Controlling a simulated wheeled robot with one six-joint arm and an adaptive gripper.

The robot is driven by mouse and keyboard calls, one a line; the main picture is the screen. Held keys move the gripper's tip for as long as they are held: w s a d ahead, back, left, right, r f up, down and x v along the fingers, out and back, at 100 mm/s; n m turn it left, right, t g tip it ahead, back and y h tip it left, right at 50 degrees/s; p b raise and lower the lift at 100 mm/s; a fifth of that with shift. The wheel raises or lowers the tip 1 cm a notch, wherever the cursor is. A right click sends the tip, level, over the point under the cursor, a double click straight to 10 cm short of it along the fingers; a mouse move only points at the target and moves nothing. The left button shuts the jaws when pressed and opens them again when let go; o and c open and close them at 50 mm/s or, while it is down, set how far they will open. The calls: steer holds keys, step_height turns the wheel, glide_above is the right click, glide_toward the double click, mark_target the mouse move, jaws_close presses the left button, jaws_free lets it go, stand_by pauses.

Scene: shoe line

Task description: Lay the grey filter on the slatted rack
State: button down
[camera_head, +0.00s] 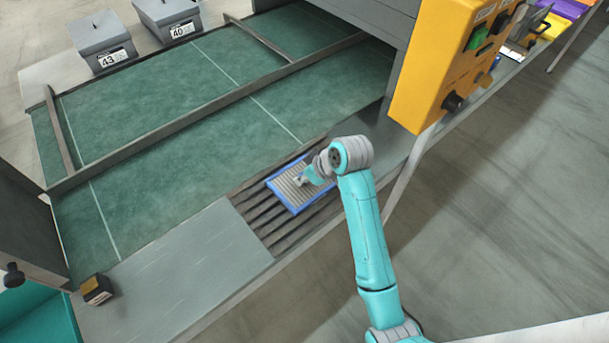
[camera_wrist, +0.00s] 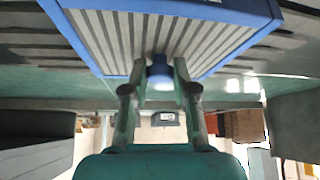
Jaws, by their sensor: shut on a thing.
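The grey filter (camera_head: 292,191) is a flat pleated panel in a blue frame. It lies over the slatted rack (camera_head: 264,215), a patch of dark slats at the near edge of the line. My gripper (camera_head: 303,181) is at the filter's middle, coming from the right. In the wrist view the filter (camera_wrist: 205,40) fills the top, with slats of the rack (camera_wrist: 35,22) beyond it. There my gripper (camera_wrist: 160,73) is shut on a blue knob at the filter. I cannot tell whether the filter touches the slats; it covers part of them.
A green belt (camera_head: 150,110) with metal rails lies behind the rack. A bare grey plate (camera_head: 195,250) is to its left, with a small black and yellow box (camera_head: 96,289) at the far left. A yellow control box (camera_head: 445,65) overhangs on the right. Lidded grey bins (camera_head: 103,40) stand at the back.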

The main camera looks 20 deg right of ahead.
steer(key=shift+f, duration=0.15)
steer(key=c, duration=0.9)
jaws_free()
steer(key=v, duration=1.2)
